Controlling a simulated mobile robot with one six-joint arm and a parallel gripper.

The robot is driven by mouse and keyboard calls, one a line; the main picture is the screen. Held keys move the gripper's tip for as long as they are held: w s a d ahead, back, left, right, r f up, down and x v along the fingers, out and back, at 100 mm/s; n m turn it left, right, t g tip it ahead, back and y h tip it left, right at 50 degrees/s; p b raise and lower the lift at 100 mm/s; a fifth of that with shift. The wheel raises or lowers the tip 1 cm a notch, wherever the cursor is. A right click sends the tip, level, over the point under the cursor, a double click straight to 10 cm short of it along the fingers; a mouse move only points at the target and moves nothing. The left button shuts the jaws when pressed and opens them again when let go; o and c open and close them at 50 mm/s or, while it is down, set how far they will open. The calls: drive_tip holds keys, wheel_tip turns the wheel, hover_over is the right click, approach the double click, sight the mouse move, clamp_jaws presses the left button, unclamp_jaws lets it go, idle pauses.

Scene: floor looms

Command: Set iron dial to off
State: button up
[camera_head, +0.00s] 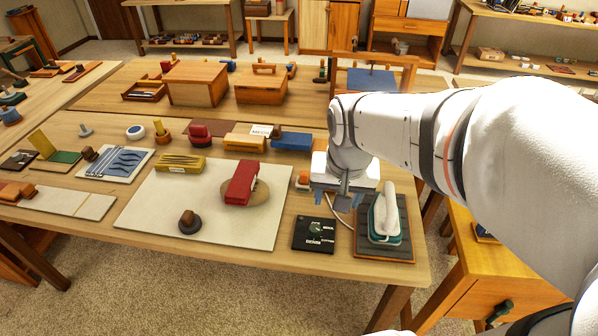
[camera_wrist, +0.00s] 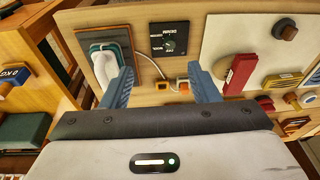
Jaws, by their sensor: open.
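The iron dial is a small dark knob on a black square panel (camera_head: 314,235) with white labels, lying at the front edge of the table. Its knob (camera_wrist: 169,45) shows in the wrist view; I cannot tell which setting it points to. The white and teal iron (camera_head: 386,217) rests on a dark pad to the right of the panel, and it also shows in the wrist view (camera_wrist: 104,62). My gripper (camera_head: 337,203) is above the table, behind the panel and apart from it. Its blue fingers (camera_wrist: 160,82) are spread wide with nothing between them.
A pale cord runs by the iron. Small orange blocks (camera_wrist: 182,84) lie near my fingers. A large white board (camera_head: 160,215) with a red block (camera_head: 241,183) and a dark round knob (camera_head: 189,222) lies left of the panel. Open floor is in front.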

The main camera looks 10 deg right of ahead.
drive_tip(key=w+f+m+g+b, duration=0.2)
drive_tip(key=w+f+m, duration=0.3)
drive_tip(key=w+f, duration=0.55)
drive_tip(key=m+g+b, duration=0.1)
drive_tip(key=m+b, duration=0.1)
drive_tip(key=m, duration=0.2)
hover_over(315, 228)
drive_tip(key=f, duration=1.1)
drive_tip(key=shift+w+a, duration=0.1)
drive_tip(key=shift+w, duration=0.1)
drive_tip(key=shift+s+f+p, duration=0.15)
drive_tip(key=shift+f+p, duration=0.35)
drive_tip(key=shift+f, duration=3.4)
drive_tip(key=shift+c, duration=0.5)
drive_tip(key=c, duration=0.9)
